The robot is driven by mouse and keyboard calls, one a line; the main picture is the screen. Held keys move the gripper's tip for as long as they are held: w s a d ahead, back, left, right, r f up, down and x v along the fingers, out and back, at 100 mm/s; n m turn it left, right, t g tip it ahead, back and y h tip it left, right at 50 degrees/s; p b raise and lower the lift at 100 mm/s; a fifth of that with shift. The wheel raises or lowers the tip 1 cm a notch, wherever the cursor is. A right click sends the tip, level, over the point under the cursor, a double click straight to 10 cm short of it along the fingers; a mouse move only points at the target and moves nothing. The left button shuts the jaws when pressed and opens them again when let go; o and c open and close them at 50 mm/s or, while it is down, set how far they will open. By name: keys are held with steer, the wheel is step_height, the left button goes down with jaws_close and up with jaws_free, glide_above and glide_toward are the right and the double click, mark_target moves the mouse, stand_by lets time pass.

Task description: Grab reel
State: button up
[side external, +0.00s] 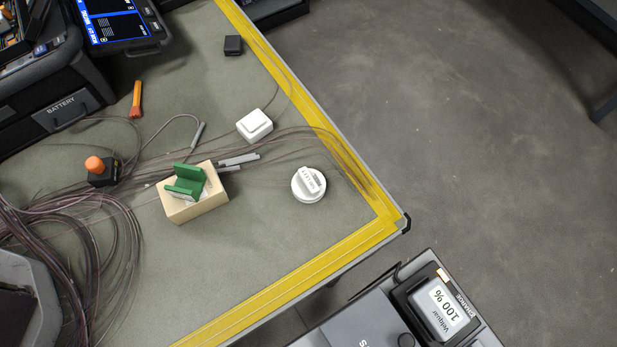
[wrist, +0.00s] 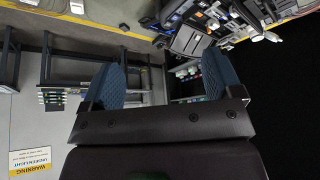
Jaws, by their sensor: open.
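A small white round piece with a raised, printed grip (side external: 309,185) lies on the grey-green mat near its right corner; it looks the most like the reel, though I cannot be sure. My gripper (wrist: 164,78) shows only in the wrist view, with its two blue ribbed fingers wide apart and nothing between them. The wrist view looks past the fingers at the room, with the yellow-edged table along the top.
A tan block with a green holder (side external: 188,205), a white box (side external: 254,125) and an orange-knobbed black device (side external: 103,170) stand among loose cables (side external: 90,240). An orange-handled tool (side external: 136,99) lies behind. The mat around the white round piece is mostly clear, with cables passing behind it.

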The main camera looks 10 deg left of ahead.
steer(key=w+d+f+n+h, duration=0.1)
steer(key=w+d+f+n, duration=0.25)
steer(key=w+d, duration=0.5)
steer(key=n+t+h, duration=0.3)
steer(key=n+h, duration=0.6)
steer(key=n, duration=1.4)
glide_above(307, 180)
steer(key=s+a, duration=0.3)
step_height(307, 180, down, 22)
steer(key=shift+t, duration=0.3)
step_height(307, 180, down, 7)
steer(key=shift+w, duration=0.15)
steer(key=shift+x, duration=2.55)
